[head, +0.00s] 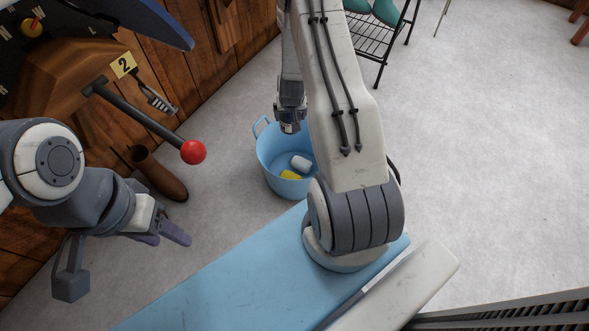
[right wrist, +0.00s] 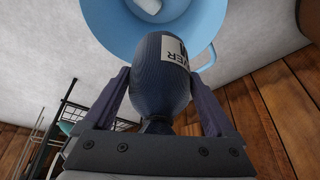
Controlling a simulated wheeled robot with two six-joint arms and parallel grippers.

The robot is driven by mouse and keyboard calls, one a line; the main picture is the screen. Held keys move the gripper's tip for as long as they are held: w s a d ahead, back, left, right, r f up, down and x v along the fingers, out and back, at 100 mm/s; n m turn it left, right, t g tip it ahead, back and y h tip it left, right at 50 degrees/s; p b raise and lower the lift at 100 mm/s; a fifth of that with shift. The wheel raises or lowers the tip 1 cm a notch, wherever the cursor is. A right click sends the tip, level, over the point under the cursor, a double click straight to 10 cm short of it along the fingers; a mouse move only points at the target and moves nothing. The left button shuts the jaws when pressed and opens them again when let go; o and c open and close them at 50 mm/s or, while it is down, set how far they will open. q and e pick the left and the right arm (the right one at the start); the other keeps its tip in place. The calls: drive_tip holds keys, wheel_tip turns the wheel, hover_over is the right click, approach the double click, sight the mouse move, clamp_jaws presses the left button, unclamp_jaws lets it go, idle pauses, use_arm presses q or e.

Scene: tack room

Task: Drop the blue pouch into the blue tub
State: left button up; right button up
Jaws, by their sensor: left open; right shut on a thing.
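The blue pouch (right wrist: 160,85) is dark blue with a white label and sits between the fingers of my right gripper (right wrist: 160,76), which is shut on it. In the head view my right gripper (head: 290,116) hangs over the far rim area of the blue tub; the pouch is mostly hidden there. The blue tub (head: 269,163) stands on the floor, with a white item (head: 301,163) and a yellow item (head: 291,175) inside. In the right wrist view the tub (right wrist: 104,24) lies beyond the pouch. My left gripper (head: 168,238) is open and empty, left of the tub.
A brown boot (head: 158,175) stands left of the tub by the wooden wall. A lever with a red ball (head: 193,152) juts out above it. A black wire rack (head: 376,38) stands at the back. The grey floor (head: 480,130) at the right is clear.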

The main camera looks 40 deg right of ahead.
use_arm(q)
wheel_tip(320, 180, down, 8)
drive_tip(key=b, duration=0.7)
use_arm(e)
drive_tip(key=d+f+m, duration=0.1)
drive_tip(key=d+f, duration=0.2)
drive_tip(key=f, duration=0.8)
drive_tip(key=shift+s+d+f+h, duration=0.25)
drive_tip(key=shift+s+d+h, duration=0.05)
drive_tip(key=shift+s+d, duration=0.15)
use_arm(q)
drive_tip(key=shift+r, duration=0.15)
use_arm(e)
drive_tip(key=o, duration=1.2)
drive_tip(key=shift+a+r, duration=0.1)
use_arm(q)
wheel_tip(320, 180, up, 4)
drive_tip(key=p, duration=0.4)
drive_tip(key=shift+r+p, duration=0.25)
drive_tip(key=shift+p, duration=0.1)
use_arm(e)
drive_tip(key=v, duration=1)
drive_tip(key=shift+r, duration=0.2)
